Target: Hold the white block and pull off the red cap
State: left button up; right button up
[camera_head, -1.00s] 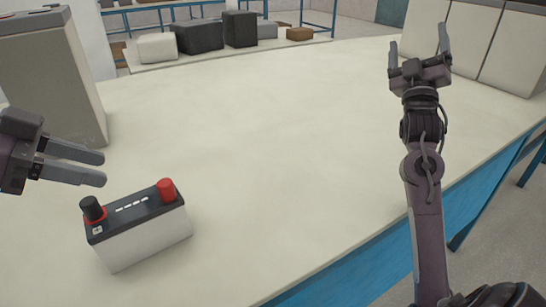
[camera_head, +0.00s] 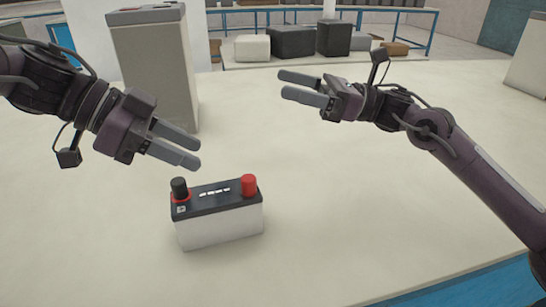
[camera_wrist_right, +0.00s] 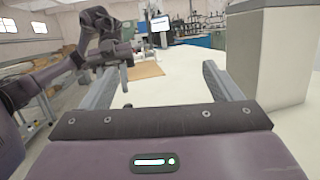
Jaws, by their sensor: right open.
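The white block (camera_head: 222,228) stands upright on the table, with a black top plate. The red cap (camera_head: 249,187) is on the right end of its top. A black cap (camera_head: 179,187) with a red ring at its base is on the left end. My left gripper (camera_head: 198,154) is open and empty above and behind the block's left part, apart from it. My right gripper (camera_head: 281,84) is open and empty, higher up and behind the red cap's right side. The right wrist view shows its spread fingers (camera_wrist_right: 162,66) with nothing between them; the block is not visible there.
A tall grey box (camera_head: 158,65) stands at the back left, behind my left gripper. Several boxes (camera_head: 293,42) sit on a bench beyond the table. The pale tabletop (camera_head: 370,190) around and right of the block is clear.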

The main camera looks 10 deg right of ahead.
jog(key=s+a+f+n+g+h, duration=0.2)
jog(key=s+a+f+n+g, duration=0.3)
jog(key=f, duration=0.6)
jog(key=m+g, duration=0.1)
send_near(233, 210)
jog(key=w+a+f, duration=0.2)
jog(key=w, duration=0.1)
jog(key=shift+a+f, duration=0.2)
jog(key=shift+f, duration=0.05)
jog(key=a, duration=0.7)
jog(key=shift+s+a+f, duration=0.2)
jog(key=shift+s+a, duration=0.05)
jog(key=shift+s, duration=0.05)
grip_shut()
